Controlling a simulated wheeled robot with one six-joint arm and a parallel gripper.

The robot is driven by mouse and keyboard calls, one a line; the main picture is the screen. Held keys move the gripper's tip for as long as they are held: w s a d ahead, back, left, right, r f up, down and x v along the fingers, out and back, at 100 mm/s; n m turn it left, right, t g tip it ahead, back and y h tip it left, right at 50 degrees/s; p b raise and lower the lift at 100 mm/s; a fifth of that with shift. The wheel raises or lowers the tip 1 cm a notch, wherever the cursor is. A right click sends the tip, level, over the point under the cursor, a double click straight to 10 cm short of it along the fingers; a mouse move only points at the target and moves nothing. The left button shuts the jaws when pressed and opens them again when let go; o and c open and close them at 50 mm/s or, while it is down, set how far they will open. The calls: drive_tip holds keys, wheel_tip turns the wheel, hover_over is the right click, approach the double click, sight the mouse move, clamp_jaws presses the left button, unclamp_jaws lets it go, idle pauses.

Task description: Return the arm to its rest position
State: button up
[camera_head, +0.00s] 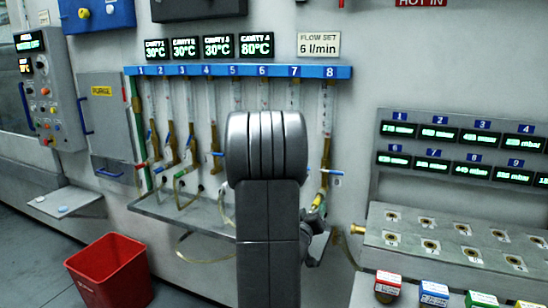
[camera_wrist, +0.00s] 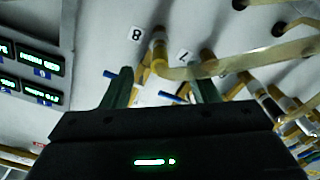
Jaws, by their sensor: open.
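My arm (camera_head: 267,200) stands upright in the middle of the head view and hides part of the flow-tube panel. A dark end part of it shows at its lower right, by the number 8 line. In the wrist view my gripper (camera_wrist: 162,88) is open, its two greenish fingers apart with nothing held between them. The brass fitting of line 8 (camera_wrist: 159,45) appears in the gap between the fingers, beyond the tips. I cannot tell how far away it is. A blue valve handle (camera_wrist: 172,98) also shows between the fingers.
A blue numbered rail (camera_head: 240,71) carries several flow tubes with hoses below. A grey shelf (camera_head: 180,212) juts out under them. At right are a socket bench (camera_head: 450,240) and several coloured boxes, including a red-sided one (camera_head: 388,284). A red bin (camera_head: 110,272) stands on the floor at left.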

sight(318, 197)
drive_tip(key=v, duration=0.5)
drive_tip(key=p+x, duration=0.1)
drive_tip(key=x, duration=1.2)
drive_tip(key=shift+w+d, duration=0.15)
drive_tip(key=shift+s, duration=0.2)
drive_tip(key=shift+s+a+r+p, duration=0.15)
drive_tip(key=shift+s+a+p, duration=0.15)
drive_tip(key=shift+s, duration=0.2)
drive_tip(key=shift+s+a+r+p, duration=0.15)
drive_tip(key=shift+s+a+p, duration=0.05)
drive_tip(key=shift+s+p, duration=0.25)
drive_tip(key=shift+w+p, duration=0.1)
drive_tip(key=shift+p, duration=0.25)
drive_tip(key=shift+f+v, duration=0.15)
drive_tip(key=shift+v, duration=0.75)
drive_tip(key=shift+f+v, duration=0.1)
drive_tip(key=shift+v, duration=0.85)
